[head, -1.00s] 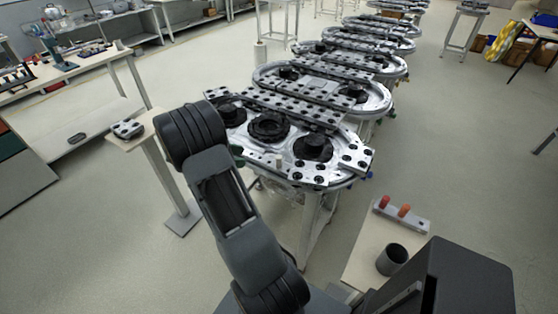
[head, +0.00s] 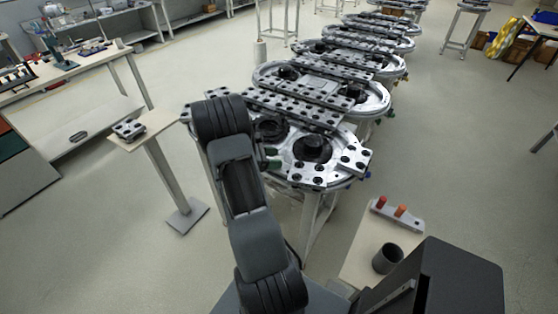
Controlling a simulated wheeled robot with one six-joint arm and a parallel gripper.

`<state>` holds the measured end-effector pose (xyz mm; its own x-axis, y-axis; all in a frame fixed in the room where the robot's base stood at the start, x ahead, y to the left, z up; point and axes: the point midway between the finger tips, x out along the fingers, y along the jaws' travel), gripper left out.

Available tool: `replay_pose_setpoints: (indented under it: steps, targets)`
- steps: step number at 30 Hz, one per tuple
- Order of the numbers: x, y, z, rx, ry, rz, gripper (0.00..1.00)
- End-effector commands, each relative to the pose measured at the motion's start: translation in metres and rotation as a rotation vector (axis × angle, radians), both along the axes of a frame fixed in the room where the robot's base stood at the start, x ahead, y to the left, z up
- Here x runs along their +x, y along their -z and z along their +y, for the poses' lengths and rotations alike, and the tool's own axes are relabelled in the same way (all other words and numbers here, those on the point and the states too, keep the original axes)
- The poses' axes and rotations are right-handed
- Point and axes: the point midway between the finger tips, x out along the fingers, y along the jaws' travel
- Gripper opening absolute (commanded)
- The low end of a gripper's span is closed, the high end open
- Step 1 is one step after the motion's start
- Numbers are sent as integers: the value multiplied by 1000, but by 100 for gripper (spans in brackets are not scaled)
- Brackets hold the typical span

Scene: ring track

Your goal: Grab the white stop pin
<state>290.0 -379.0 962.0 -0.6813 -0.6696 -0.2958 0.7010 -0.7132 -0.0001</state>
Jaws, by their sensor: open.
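The near ring track (head: 345,172) stands in the middle, with black round hubs and plates with black holes on its top. I cannot make out the white stop pin now; my raised arm covers part of the track's left and front side. My gripper's jaws are hidden behind the arm, which reaches up over the track's left end. A small dark green piece shows at the arm's right edge, and I cannot tell what it belongs to.
A small stand (head: 142,127) holds a grey block left of the arm. At lower right, a side table (head: 350,262) carries a dark cup (head: 388,258) and a grey rack (head: 407,219) with a red and an orange peg. More ring tracks (head: 340,90) run back.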

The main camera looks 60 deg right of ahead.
Motion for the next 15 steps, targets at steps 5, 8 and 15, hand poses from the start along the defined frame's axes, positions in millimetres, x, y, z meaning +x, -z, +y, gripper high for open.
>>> replay_pose_setpoints:
  steps: [5, 8, 15]
  targets:
    - [-11, 5, -11, 1, 0, 1, 54]
    - [-13, 6, -13, 0, -1, 0, 54]
    - [-13, 6, -13, 0, -1, 0, 51]
